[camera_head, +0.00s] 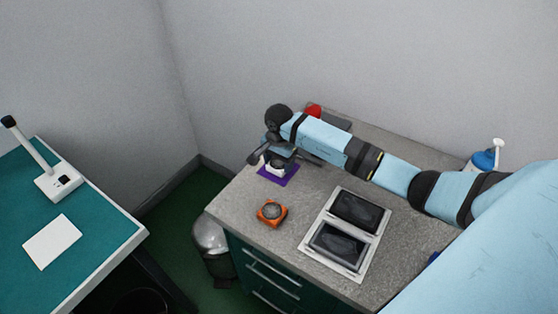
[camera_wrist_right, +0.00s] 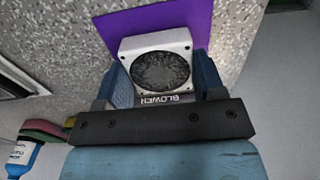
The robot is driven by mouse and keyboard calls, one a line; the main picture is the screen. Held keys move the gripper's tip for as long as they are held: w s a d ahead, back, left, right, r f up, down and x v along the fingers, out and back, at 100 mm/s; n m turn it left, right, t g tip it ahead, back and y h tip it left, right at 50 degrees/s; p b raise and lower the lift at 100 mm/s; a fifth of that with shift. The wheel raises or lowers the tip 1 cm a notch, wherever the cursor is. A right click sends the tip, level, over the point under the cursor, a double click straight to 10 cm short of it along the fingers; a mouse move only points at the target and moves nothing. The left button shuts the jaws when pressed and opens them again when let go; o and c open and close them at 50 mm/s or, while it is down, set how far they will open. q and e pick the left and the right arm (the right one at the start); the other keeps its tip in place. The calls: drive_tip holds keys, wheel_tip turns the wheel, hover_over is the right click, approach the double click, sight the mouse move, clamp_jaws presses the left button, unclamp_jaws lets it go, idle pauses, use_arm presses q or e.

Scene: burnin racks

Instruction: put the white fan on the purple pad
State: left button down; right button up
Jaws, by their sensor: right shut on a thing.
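The white fan (camera_wrist_right: 159,44) has a round dark grille and a "BLOWER" label. My right gripper (camera_wrist_right: 160,80) is shut on it, with one blue finger on each side. The purple pad (camera_wrist_right: 125,25) shows behind and beside the fan in the right wrist view. In the head view the right gripper (camera_head: 276,156) is at the far left part of the counter, over the purple pad (camera_head: 285,180), with the fan partly hidden under it. I cannot tell whether the fan touches the pad. My left gripper is not in view.
An orange fan-like part (camera_head: 272,213) lies on the grey counter (camera_head: 240,200) in front of the pad. A white frame with two dark panels (camera_head: 334,262) lies to its right. A blue and white bottle (camera_head: 484,160) and a red thing (camera_head: 313,110) stand farther back.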

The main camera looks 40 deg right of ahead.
sight(279, 163)
drive_tip(key=shift+f, duration=0.2)
drive_tip(key=o, duration=0.9)
drive_tip(key=shift+r, duration=0.1)
drive_tip(key=shift+r, duration=0.2)
wheel_tip(279, 163, up, 12)
drive_tip(key=shift+f+b, duration=0.1)
drive_tip(key=shift+b, duration=0.8)
